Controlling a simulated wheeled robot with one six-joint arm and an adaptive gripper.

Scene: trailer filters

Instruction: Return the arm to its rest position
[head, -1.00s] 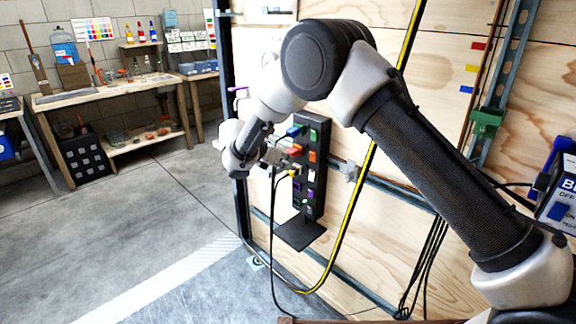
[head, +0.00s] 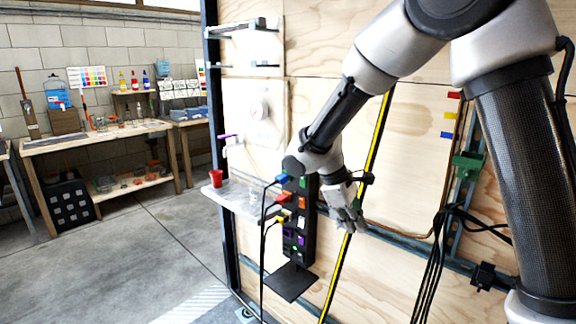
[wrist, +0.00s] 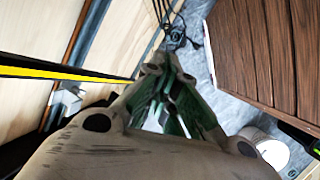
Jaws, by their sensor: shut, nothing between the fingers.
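My gripper (head: 350,222) hangs in front of the plywood wall in the head view, fingers pointing down and a little to the right. It is shut and empty. It is just right of the black panel (head: 296,249) with coloured plugs and in front of the yellow-and-black strip (head: 371,165). In the wrist view my gripper (wrist: 172,125) shows its fingers close together. My arm reaches from the right edge, up and over, then down to the wrist.
Black cables (head: 437,262) hang on the wall at right. A shelf (head: 238,198) with a red cup (head: 216,178) stands left of the panel. A workbench (head: 97,137) is far left. The wrist view shows dark wooden boards (wrist: 268,60). The floor (head: 150,235) at left is clear.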

